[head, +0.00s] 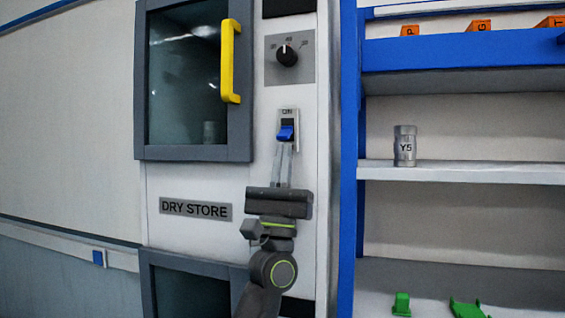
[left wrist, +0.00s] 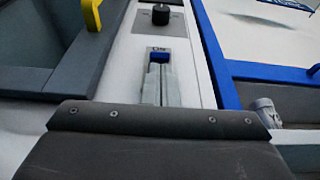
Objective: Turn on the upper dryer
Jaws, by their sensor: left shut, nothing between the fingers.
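The upper dryer is a cabinet with a grey-framed glass door (head: 147,90), shut, with a yellow handle (head: 231,60). On the panel to its right is a switch with a blue rocker (head: 286,132) under an "ON" label (head: 287,112). A black knob (head: 287,55) sits on a grey plate above it. My left gripper (head: 284,148) is shut and empty, its fingertips at the lower edge of the blue rocker. In the left wrist view the fingertips (left wrist: 159,68) overlap the rocker (left wrist: 160,56); I cannot tell whether they touch. My right gripper is not in view.
A "DRY STORE" sign (head: 195,208) is below the upper door, and a lower grey-framed door (head: 160,258) is under it. To the right, a blue-framed shelf (head: 349,200) holds a grey canister marked Y5 (head: 404,146), orange labelled blocks (head: 478,26) and green parts (head: 401,304).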

